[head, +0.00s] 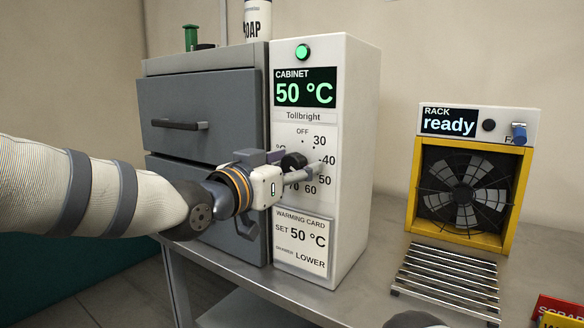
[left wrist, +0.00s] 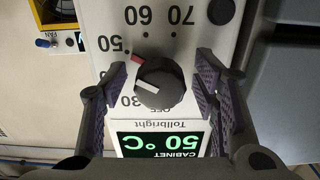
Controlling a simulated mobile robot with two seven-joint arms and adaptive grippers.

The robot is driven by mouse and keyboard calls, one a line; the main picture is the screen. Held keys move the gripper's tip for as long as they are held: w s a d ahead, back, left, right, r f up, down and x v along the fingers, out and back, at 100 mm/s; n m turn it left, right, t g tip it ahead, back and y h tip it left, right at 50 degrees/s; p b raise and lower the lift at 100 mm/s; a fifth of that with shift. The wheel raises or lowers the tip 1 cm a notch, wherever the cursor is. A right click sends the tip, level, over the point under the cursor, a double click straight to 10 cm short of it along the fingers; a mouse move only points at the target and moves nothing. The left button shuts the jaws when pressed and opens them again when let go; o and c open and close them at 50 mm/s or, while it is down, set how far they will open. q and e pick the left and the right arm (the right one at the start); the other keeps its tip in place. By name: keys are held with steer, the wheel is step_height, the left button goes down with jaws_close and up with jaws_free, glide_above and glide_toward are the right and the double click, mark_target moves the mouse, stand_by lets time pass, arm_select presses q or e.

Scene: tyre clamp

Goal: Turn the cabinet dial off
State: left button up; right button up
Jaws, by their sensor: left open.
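The black cabinet dial (head: 293,162) is on the front of the white control panel (head: 352,120). In the left wrist view, upside down, the dial (left wrist: 163,88) carries a white stripe, and a red mark sits at its edge near the 50. OFF is at the top of its scale. My left gripper (head: 299,167) is open in front of the panel, its fingers on either side of the dial with gaps showing in the left wrist view. The cabinet display (head: 304,93) reads 50 °C, and the lamp (head: 303,52) above it is green. My right gripper is not identifiable.
The warming card (head: 301,243) below the dial reads SET 50 °C. A grey drawer unit (head: 205,95) adjoins the panel on the left. A yellow fan rack (head: 417,190) reading "ready" and a metal slatted grid (head: 450,280) are to the right.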

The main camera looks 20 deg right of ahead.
arm_select(q)
steer(key=c, duration=1.2)
steer(key=shift+a, duration=0.1)
